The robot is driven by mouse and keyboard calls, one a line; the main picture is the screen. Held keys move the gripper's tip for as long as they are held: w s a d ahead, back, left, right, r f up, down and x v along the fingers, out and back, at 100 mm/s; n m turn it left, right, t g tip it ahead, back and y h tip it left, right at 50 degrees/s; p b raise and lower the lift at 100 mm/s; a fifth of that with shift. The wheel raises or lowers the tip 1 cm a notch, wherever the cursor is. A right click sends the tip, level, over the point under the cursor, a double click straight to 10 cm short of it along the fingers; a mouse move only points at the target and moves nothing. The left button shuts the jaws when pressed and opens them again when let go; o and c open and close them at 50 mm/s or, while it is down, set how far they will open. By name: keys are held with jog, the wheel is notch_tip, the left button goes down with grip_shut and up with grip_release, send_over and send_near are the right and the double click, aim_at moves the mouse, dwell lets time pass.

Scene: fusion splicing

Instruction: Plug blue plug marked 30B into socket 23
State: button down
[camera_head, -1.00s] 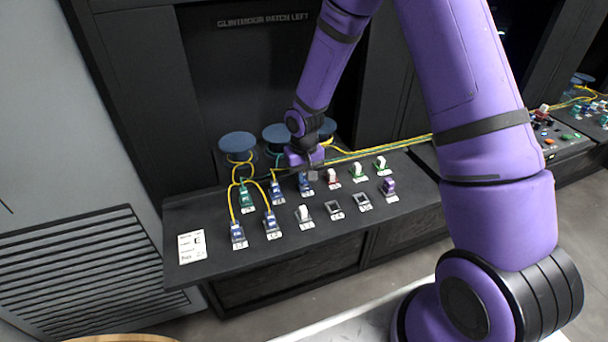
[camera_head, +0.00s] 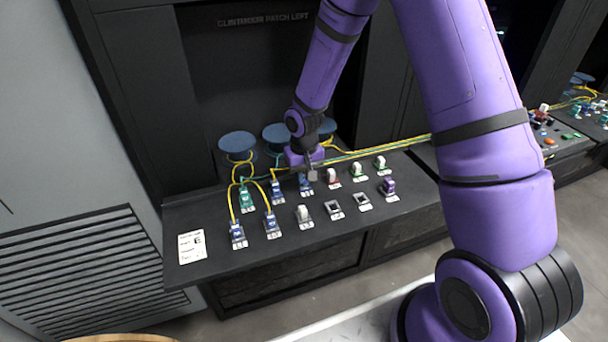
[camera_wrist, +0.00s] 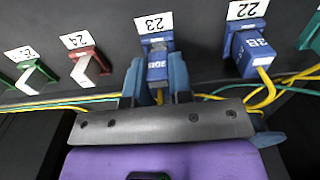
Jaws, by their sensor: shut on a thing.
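The blue plug marked 30B (camera_wrist: 157,66) sits between the fingers of my gripper (camera_wrist: 157,85) in the wrist view, with a yellow cable behind it. My gripper is shut on it. The plug is lined up with blue socket 23 (camera_wrist: 157,42), below its label "23", and its front end meets or enters the socket; the exact depth cannot be told. In the head view my gripper (camera_head: 309,174) is over the back row of the panel, and socket 23 is mostly hidden beneath it.
A blue plug (camera_wrist: 253,52) with a yellow cable is in socket 22, close on the right in the wrist view. A red socket 24 (camera_wrist: 87,66) and a green one (camera_wrist: 35,72) hold white pieces on the left. Cables run behind the row.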

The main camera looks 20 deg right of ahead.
jog(key=shift+f, duration=0.5)
jog(key=c, duration=0.9)
grip_release()
jog(key=shift+c, duration=0.2)
notch_tip(320, 180, up, 11)
jog(key=shift+f, duration=0.1)
